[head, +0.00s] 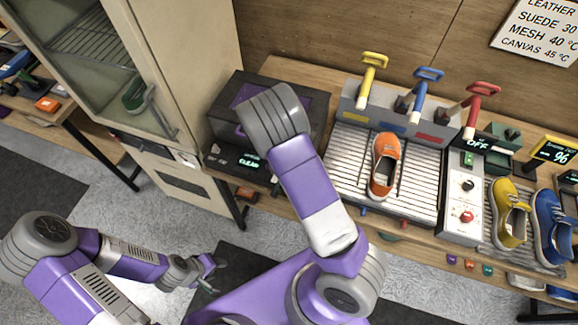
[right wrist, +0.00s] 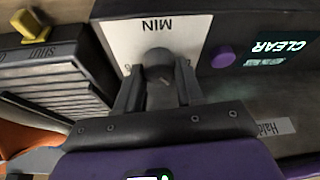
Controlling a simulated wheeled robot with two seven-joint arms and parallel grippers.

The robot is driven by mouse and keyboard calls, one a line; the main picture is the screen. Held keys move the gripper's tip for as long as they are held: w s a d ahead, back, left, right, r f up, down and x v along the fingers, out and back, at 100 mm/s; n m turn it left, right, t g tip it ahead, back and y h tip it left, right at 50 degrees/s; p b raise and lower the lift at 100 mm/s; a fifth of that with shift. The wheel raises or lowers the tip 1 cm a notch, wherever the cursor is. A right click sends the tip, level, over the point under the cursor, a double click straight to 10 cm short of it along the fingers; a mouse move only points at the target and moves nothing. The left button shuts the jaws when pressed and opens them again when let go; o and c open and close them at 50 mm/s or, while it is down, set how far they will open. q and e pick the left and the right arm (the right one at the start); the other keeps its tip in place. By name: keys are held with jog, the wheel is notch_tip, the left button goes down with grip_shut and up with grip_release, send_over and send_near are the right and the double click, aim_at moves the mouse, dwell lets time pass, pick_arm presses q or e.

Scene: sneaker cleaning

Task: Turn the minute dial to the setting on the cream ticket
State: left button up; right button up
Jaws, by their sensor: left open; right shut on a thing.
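The minute dial (right wrist: 158,62) is a dark round knob on a white plate marked MIN (right wrist: 150,32), seen upside down in the right wrist view. My right gripper (right wrist: 158,85) is shut on the dial, one dark finger on each side. The dial's pointer and the plate's numbers are mostly hidden. In the head view my right arm covers this gripper and the dial, in front of the dark machine (head: 312,98). My left gripper (head: 208,272) is open and empty, low over the floor at the left. I cannot make out a cream ticket for certain.
A purple button (right wrist: 222,57) and a CLEAR display (right wrist: 282,46) sit beside the dial. An orange sneaker (head: 385,165) stands on the slatted rack (head: 345,165) below yellow, blue and red levers. Yellow (head: 510,215) and blue sneakers stand at right. A glass-doored cabinet (head: 175,60) is at left.

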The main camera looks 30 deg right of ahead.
jog(key=shift+m+p, duration=0.5)
jog(key=shift+m, duration=0.2)
jog(key=shift+h, duration=0.3)
jog(key=o, duration=1)
jog(key=shift+g, duration=0.3)
jog(key=p+v, duration=0.2)
jog(key=v, duration=0.5)
jog(key=shift+s+a+r, duration=0.1)
jog(key=shift+r, duration=0.15)
